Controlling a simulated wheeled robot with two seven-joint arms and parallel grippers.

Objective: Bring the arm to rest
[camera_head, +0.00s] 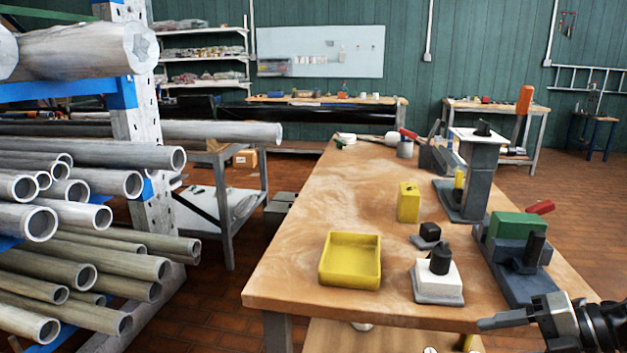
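My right gripper (503,320) shows at the bottom right, near the front right edge of the wooden workbench (285,265). Its dark fingers point left, and from this side I cannot tell whether they are open or shut. I see nothing clearly held in it. Its arm runs out of the picture at the lower right. My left gripper and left arm are not in view.
On the bench are a yellow tray (350,282), a yellow block (408,203), a white block with a black knob (440,282), a grey-green vise (518,235) and a grey column stand (475,178). A rack of metal pipes (95,265) fills the left.

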